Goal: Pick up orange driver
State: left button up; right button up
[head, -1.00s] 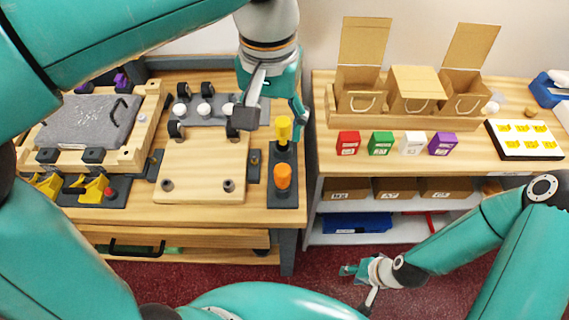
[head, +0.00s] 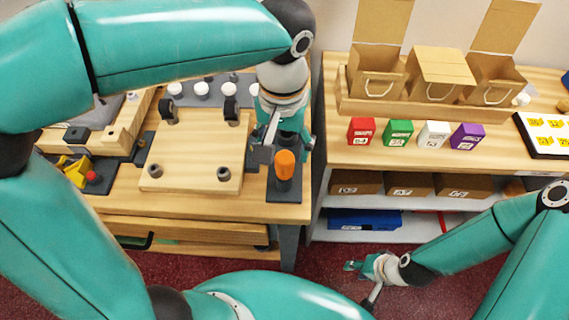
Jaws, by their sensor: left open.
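The orange driver (head: 285,165) stands upright in the dark holder (head: 284,192) at the right front of the left workbench. My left gripper (head: 285,146) is open and comes down from above, just behind the orange driver's handle in the picture. Whether it touches the driver cannot be told. The yellow driver seen earlier in the back slot of the holder is hidden behind the gripper. My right gripper (head: 362,278) hangs low over the red floor, away from both benches; its fingers are too small to read.
Red (head: 361,131), green (head: 397,133), white (head: 433,134) and purple (head: 467,137) boxes stand on the right counter. A gap separates the two benches.

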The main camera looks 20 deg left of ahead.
aim_at(284, 157)
pick_arm(q)
jog(key=shift+f, duration=3.55)
jog(key=c, duration=1.2)
jog(key=shift+o, duration=0.2)
jog(key=shift+w, duration=0.1)
jog(key=shift+r, duration=0.1)
notch_tip(284, 157, up, 20)
jog(key=p, duration=0.2)
